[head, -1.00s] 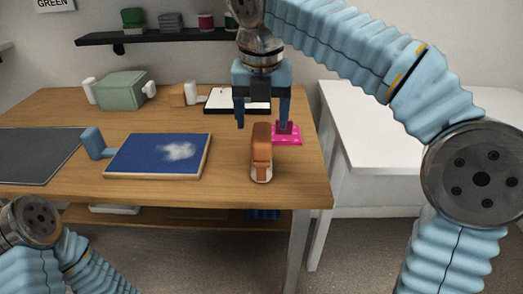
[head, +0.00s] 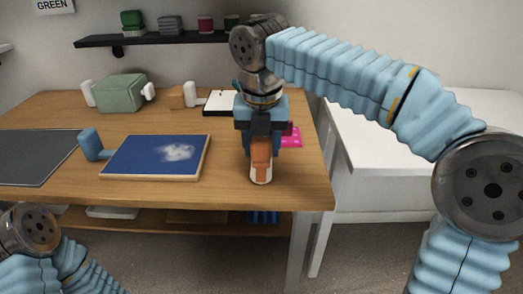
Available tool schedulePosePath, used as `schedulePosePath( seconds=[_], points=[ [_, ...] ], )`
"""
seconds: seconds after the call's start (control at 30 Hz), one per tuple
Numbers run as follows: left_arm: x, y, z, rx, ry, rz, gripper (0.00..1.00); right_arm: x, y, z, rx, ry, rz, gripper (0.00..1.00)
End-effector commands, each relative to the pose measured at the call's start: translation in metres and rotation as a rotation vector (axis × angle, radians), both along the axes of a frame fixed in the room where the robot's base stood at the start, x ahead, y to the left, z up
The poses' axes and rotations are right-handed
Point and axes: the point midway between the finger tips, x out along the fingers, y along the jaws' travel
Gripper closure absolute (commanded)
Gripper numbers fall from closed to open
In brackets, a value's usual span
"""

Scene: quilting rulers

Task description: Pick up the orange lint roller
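The orange lint roller (head: 261,172), an orange body with a pale lower end, lies near the front right of the wooden table, pointing toward me. My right gripper (head: 262,148) is low over it from above, and its blue fingers come down on both sides. The gripper hides the roller's far part. Whether the fingers press on it is too small to tell. The roller appears to rest on the table. Of my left arm, only links show at the lower left; its gripper is out of view.
A pink piece (head: 291,137) lies close behind the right gripper. A framed blue board (head: 140,157) with white fluff lies to the left, beside a blue tool (head: 90,143). A green boxy object (head: 121,93) and an open notebook (head: 220,104) stand farther back. A shelf (head: 170,40) hangs above.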

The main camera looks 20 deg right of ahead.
Motion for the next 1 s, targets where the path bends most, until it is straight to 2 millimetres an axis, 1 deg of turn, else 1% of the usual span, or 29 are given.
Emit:
schedulePosePath(
  seconds=[0.03,0.17,0.2,0.43,0.57,0.67,0.7,0.77,0.93,0.97,1.0],
  points=[
    [0.000,0.000,0.000,0.000,0.000,0.000,0.54,0.000,0.000,0.000,0.000,0.000,0.000,0.64],
    [0.000,0.000,0.000,0.000,0.000,0.000,0.54,0.000,0.000,0.000,0.000,0.000,0.000,0.84],
    [0.000,0.000,0.000,0.000,0.000,0.000,0.54,0.000,0.000,0.000,0.000,0.000,0.000,0.86],
    [0.000,0.000,0.000,0.000,0.000,0.000,0.54,0.000,0.000,0.002,0.000,0.000,0.000,0.86],
    [0.000,0.000,0.003,0.000,0.000,0.000,0.54,0.000,0.000,0.010,0.001,-0.001,0.001,0.87],
    [0.000,0.000,0.008,-0.001,0.000,-0.001,0.54,0.001,0.001,0.026,0.001,-0.002,0.001,0.87],
    [0.000,0.000,0.011,-0.001,0.000,-0.001,0.54,0.001,0.001,0.036,0.002,-0.003,0.001,0.87],
    [0.000,-0.001,0.013,-0.001,0.000,-0.002,0.54,-0.009,0.010,0.049,0.001,-0.004,0.005,0.87],
    [0.000,-0.001,0.025,-0.002,0.000,-0.004,0.54,-0.034,0.035,0.093,0.002,-0.004,0.007,0.87],
    [0.000,-0.001,0.027,-0.002,0.000,-0.004,0.54,-0.040,0.040,0.099,0.002,-0.003,0.007,0.87],
    [0.000,-0.001,0.025,-0.003,0.000,-0.004,0.54,-0.049,0.048,0.101,0.000,-0.002,0.007,0.87]
  ],
)
